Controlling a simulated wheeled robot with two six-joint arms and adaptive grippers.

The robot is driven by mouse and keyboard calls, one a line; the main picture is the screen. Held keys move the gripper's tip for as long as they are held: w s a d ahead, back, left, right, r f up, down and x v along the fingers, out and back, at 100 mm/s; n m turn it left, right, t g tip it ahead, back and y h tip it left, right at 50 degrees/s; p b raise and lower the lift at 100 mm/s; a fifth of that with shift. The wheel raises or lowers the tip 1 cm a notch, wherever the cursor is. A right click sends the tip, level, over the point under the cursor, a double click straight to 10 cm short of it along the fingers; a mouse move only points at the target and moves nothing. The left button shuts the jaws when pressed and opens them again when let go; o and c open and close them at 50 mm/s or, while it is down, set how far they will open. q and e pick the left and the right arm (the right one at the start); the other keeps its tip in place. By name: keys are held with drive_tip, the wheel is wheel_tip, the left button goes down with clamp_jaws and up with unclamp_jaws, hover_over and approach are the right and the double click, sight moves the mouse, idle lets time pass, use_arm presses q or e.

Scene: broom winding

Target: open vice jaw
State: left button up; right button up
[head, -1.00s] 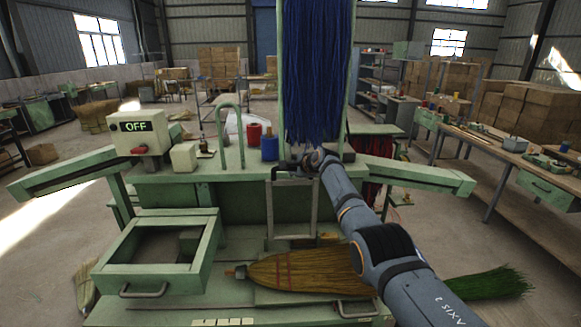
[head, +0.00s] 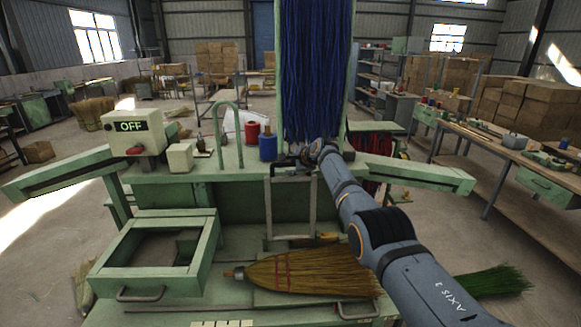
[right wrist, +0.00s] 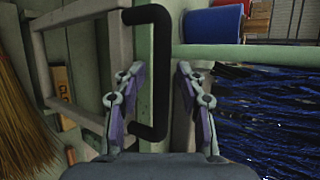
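The vice jaw looks to be the grey metal frame (head: 268,212) standing upright at the front of the green machine in the head view; part of the frame (right wrist: 40,60) shows at the left of the right wrist view. A black bar handle (right wrist: 161,75) is fixed at the jaw. My right gripper (right wrist: 159,85) is open, with one finger on each side of the handle in the picture. I cannot tell whether either finger touches it. In the head view my right gripper (head: 303,158) is small and dark at the frame's top. My left gripper is out of view.
Blue bristles (head: 310,70) hang just behind the gripper. A blue spool (head: 268,147) and red spool (head: 252,132) stand to its left. A straw broom (head: 315,270) lies below the frame. A control box reading OFF (head: 133,132) stands at left.

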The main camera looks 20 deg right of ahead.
drive_tip(key=shift+f, duration=0.2)
drive_tip(key=v, duration=1.2)
drive_tip(key=shift+r, duration=0.1)
idle(0.3)
